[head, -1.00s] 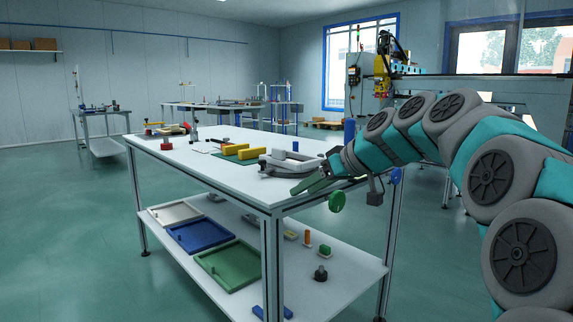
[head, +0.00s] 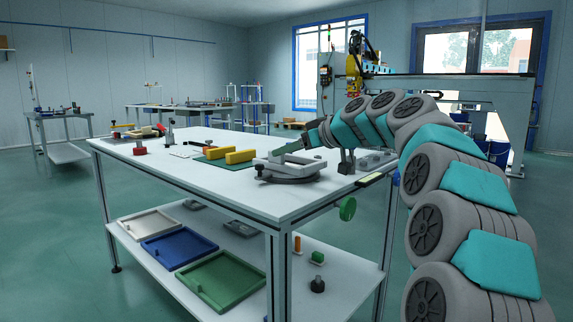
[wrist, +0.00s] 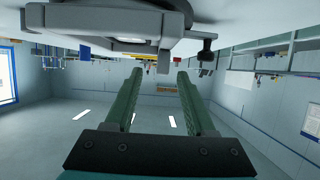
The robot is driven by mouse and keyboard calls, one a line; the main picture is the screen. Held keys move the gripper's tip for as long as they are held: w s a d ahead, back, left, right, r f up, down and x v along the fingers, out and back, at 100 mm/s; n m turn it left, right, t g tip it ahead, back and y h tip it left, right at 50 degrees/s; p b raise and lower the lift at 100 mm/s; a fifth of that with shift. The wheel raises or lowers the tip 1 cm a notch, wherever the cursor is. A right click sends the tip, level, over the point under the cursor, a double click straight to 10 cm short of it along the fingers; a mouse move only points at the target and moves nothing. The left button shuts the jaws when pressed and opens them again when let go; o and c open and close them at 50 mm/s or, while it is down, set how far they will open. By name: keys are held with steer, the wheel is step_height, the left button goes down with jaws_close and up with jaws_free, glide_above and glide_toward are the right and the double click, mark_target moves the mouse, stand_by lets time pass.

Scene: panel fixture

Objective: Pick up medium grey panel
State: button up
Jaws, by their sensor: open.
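A light grey frame-shaped panel (head: 295,163) lies on a darker grey rounded base (head: 290,178) near the front right of the tabletop. I cannot tell for sure that it is the medium grey panel. My gripper (head: 286,150) is just above and behind this grey assembly, its green fingers pointing left and partly overlapping it. In the wrist view, which looks upside down, my gripper (wrist: 158,72) is open with nothing between its two green fingers. A large grey rounded part (wrist: 110,22) shows close by at the top edge there.
Yellow blocks (head: 239,156) stand on a green mat left of the grey assembly. A red part (head: 140,150) lies farther left. Light grey, blue (head: 180,249) and green (head: 222,281) trays lie on the lower shelf. A green knob (head: 347,209) sticks out at the table's front right.

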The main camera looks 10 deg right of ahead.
mark_target(276, 163)
steer(key=x, duration=0.4)
steer(key=shift+w+a+f, duration=0.1)
steer(key=shift+a+f, duration=0.15)
steer(key=shift+f, duration=0.15)
jaws_close()
stand_by(0.4)
